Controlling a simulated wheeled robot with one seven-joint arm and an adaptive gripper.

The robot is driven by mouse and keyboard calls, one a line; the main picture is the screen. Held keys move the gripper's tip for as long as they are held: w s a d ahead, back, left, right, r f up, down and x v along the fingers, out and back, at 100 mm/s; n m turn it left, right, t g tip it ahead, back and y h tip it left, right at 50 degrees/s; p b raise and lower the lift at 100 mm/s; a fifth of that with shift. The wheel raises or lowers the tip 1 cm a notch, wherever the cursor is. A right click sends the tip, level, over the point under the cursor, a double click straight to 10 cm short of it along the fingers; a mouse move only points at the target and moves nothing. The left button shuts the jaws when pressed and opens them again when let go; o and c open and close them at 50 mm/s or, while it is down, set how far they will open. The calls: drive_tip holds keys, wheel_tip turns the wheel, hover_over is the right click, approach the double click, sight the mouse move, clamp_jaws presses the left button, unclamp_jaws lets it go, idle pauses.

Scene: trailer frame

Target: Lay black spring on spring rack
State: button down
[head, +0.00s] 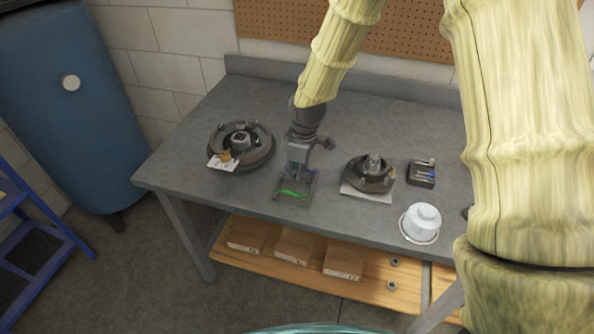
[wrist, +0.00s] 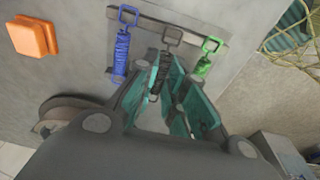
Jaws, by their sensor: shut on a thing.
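The black spring (wrist: 157,84) lies between the teal fingers of my gripper (wrist: 162,92) in the wrist view, its upper hook overlapping the grey bar of the spring rack (wrist: 150,23). My gripper is shut on the spring's body. A blue spring (wrist: 122,50) is at the rack's left and a green spring (wrist: 208,60) at its right, with the black one between. In the head view my gripper (head: 297,180) is low over the rack, and the green spring (head: 292,193) shows below it. The black spring's lower end is hidden by the fingers.
A round dark hub (head: 262,160) stands left on the grey workbench (head: 215,115). A smaller hub (head: 368,180), a dark pin holder (head: 421,182) and a white domed part (head: 422,221) stand right. An orange block (wrist: 33,38) shows in the wrist view. The bench's back middle is clear.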

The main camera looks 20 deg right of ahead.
drive_tip(key=shift+f+p, duration=0.65)
drive_tip(key=shift+f, duration=0.1)
idle(2.3)
drive_tip(key=c, duration=1.4)
unclamp_jaws()
drive_tip(key=c, duration=0.3)
drive_tip(key=shift+r, duration=0.1)
drive_tip(key=shift+r+p, duration=2.85)
drive_tip(key=shift+r, duration=0.6)
